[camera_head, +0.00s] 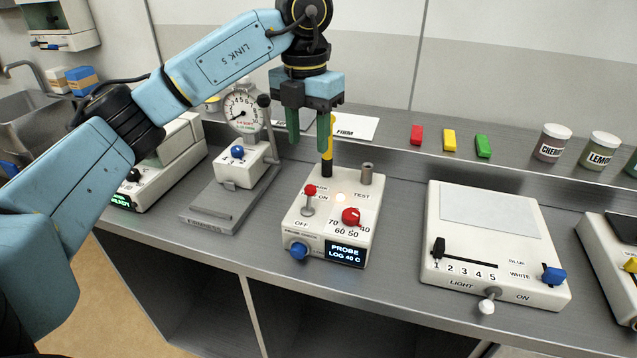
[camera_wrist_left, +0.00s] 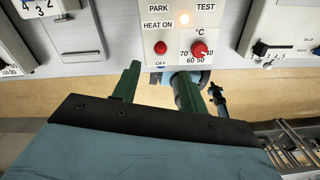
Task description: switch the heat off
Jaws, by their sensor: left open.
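The white heater box (camera_head: 331,224) stands on the bench in the middle of the head view. Its heat switch (camera_head: 310,191) is a red-tipped metal lever with the tip up, toward ON; OFF is printed below. The red tip also shows in the left wrist view (camera_wrist_left: 160,47). The lamp (camera_head: 340,198) glows. A red temperature dial (camera_head: 351,216) sits right of the lever. The display (camera_head: 345,254) reads "PROBE LOG 40 C". My left gripper (camera_head: 308,143) is open and empty, pointing down above the back of the box. My right gripper is not in view.
A black-and-yellow probe (camera_head: 327,160) stands upright at the box's back, partly behind my left finger. A metal post (camera_head: 366,174) stands to its right. A dial gauge stand (camera_head: 242,112) is left, a light box (camera_head: 492,268) right. A blue knob (camera_head: 298,251) is on the box front.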

